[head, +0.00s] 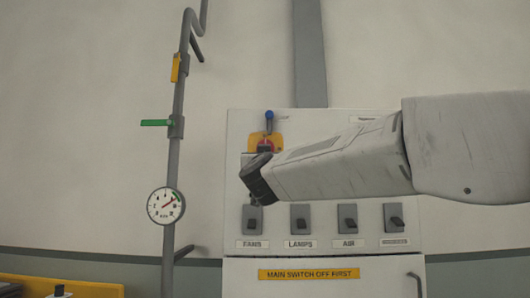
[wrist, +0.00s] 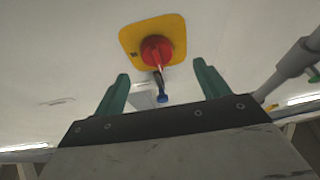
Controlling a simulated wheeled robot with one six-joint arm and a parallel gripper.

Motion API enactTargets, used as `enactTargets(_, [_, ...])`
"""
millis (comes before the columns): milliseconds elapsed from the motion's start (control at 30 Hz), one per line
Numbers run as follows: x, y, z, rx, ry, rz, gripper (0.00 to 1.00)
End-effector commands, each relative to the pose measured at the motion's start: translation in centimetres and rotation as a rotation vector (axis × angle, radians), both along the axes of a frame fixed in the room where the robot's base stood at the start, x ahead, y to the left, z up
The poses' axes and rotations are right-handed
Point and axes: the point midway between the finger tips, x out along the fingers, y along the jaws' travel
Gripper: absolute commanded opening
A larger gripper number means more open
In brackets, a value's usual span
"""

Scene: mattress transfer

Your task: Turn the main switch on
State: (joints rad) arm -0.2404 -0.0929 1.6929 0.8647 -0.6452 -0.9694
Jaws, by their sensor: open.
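The main switch is a red knob on a yellow plate (head: 278,138), high on the pale cabinet. Its handle points up in the head view and ends in a blue ball (head: 269,115). My gripper (head: 257,178) is in front of the cabinet and hides the lower part of the switch. In the wrist view, the yellow plate (wrist: 132,39) and red knob (wrist: 153,50) show beyond my open green fingers (wrist: 162,86). The blue tip (wrist: 162,99) appears between the fingers in that view. Whether they touch it cannot be told.
Below are rocker switches labelled FANS (head: 252,218), LAMPS (head: 300,217) and AIR (head: 347,217), plus another. A yellow sign (head: 309,274) reads MAIN SWITCH OFF FIRST. On the left, a pipe (head: 173,150) carries a gauge (head: 166,205) and green (head: 155,123) and yellow (head: 176,68) handles.

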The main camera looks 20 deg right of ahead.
Motion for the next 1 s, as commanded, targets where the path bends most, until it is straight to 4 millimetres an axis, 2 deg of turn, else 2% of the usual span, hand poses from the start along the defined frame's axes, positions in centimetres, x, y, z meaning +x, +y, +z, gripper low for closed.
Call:
enactTargets(167, [1.3, -0.7, 1.0, 0.007, -0.021, -0.04, 0.74])
enactTargets(400, [4.7, -1.8, 2.4, 0.007, -0.02, -0.038, 0.74])
enactTargets(567, [6.4, -2.4, 3.2, 0.005, -0.02, -0.038, 0.74])
enactTargets(933, [7.0, -2.6, 3.5, 0.006, -0.02, -0.036, 0.74])
enactTargets(967, [7.0, -2.6, 3.5, 0.006, -0.02, -0.036, 0.69])
enactTargets(1000, [7.0, -2.6, 3.5, 0.006, -0.02, -0.036, 0.58])
